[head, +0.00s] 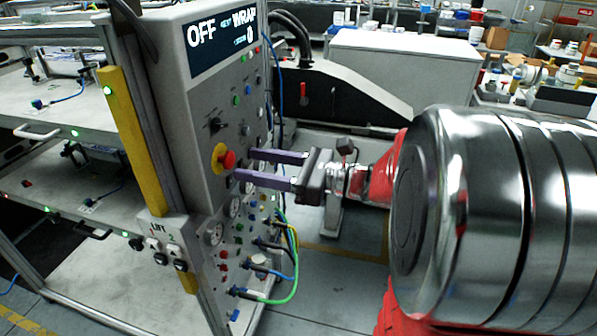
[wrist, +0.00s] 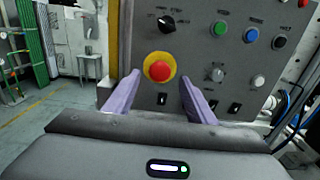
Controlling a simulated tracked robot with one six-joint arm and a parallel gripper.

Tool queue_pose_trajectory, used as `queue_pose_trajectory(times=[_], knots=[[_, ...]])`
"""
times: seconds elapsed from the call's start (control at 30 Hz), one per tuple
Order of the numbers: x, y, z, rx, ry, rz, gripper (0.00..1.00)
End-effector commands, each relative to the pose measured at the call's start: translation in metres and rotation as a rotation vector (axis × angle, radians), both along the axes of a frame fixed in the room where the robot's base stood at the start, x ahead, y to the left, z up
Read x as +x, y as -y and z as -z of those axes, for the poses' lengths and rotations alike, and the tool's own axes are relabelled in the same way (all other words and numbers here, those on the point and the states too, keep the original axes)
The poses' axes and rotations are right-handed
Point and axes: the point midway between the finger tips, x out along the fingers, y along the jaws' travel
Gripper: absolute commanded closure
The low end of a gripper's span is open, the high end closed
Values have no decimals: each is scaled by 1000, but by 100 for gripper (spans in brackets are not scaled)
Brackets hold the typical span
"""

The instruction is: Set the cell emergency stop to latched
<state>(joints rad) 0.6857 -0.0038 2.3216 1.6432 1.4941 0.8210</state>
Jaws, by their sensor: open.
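The emergency stop is a red mushroom button (head: 227,159) on a yellow round backing, on the front of the grey control panel (head: 190,110). In the wrist view the red button (wrist: 160,71) sits between and beyond my fingertips. My gripper (head: 255,165) is open and empty, its two purple fingers pointing at the panel. In the wrist view my gripper (wrist: 160,85) frames the button with a finger on each side. Whether the fingertips touch the panel I cannot tell. The button stands out from its backing; whether it is latched I cannot tell.
A black rotary selector (wrist: 166,22) is above the button, and coloured push buttons (wrist: 219,29) are to its right. Plugged cables (head: 275,275) hang low on the panel. A yellow post (head: 133,140) and shelving (head: 55,125) stand left. A white-topped machine (head: 400,60) is behind.

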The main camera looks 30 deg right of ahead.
Motion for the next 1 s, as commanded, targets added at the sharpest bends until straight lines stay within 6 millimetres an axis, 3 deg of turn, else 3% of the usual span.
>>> queue_pose_trajectory(times=[0.6, 1.0], knots=[[-52, 52, 1, -1, -1, 3, 50], [-65, 64, 1, 0, 0, 1, 50]])
